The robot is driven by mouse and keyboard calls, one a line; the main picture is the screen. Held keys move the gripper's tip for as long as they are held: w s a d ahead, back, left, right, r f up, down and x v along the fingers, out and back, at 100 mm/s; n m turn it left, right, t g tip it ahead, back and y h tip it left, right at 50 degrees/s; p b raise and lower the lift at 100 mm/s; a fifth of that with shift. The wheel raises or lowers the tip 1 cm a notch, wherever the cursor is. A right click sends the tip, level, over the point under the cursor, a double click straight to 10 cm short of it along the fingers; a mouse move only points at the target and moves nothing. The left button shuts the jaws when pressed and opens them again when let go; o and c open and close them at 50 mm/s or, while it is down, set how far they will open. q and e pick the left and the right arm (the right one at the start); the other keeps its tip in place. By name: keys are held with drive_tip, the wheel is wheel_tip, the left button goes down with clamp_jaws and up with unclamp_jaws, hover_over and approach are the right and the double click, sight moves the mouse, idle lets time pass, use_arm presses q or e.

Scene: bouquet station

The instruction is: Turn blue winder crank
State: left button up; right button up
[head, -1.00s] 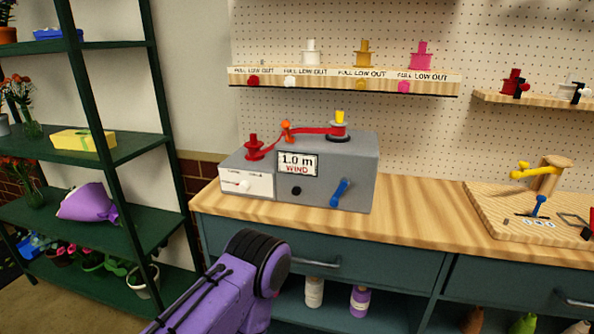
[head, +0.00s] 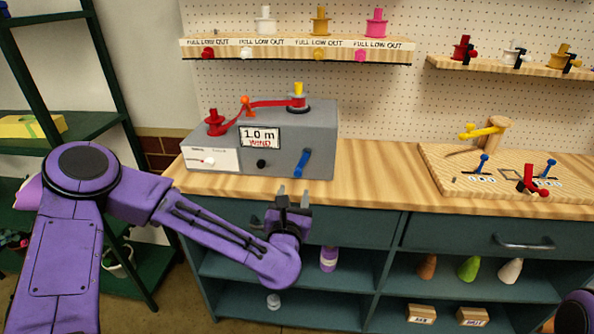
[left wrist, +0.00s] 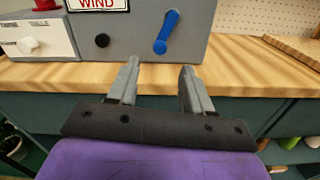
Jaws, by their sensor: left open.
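The blue winder crank (head: 302,163) is on the front face of the grey winder box (head: 322,135), at its right side. It tilts, with its upper end to the right. The crank also shows in the left wrist view (left wrist: 167,32), above and beyond the fingers. The box's display (head: 260,138) reads 1.0 m WIND. My left gripper (head: 293,197) is open and empty, below and in front of the crank, apart from it. Its two fingers point at the box in the left wrist view (left wrist: 157,78). My right gripper is not in view.
A black knob (head: 261,164) sits left of the crank. A red ribbon (head: 270,104) runs over the box from a red spool (head: 214,122). The wooden counter (head: 375,180) is clear right of the box. A board with levers (head: 440,170) lies farther right. Drawers are below.

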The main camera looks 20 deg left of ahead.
sight(298, 174)
use_arm(q)
drive_tip(key=p+x, duration=0.3)
drive_tip(key=x, duration=0.6)
drive_tip(key=shift+w+a+f, duration=0.1)
drive_tip(key=shift+w, duration=0.3)
drive_tip(key=shift+w+a, duration=0.1)
drive_tip(key=shift+w, duration=0.25)
clamp_jaws()
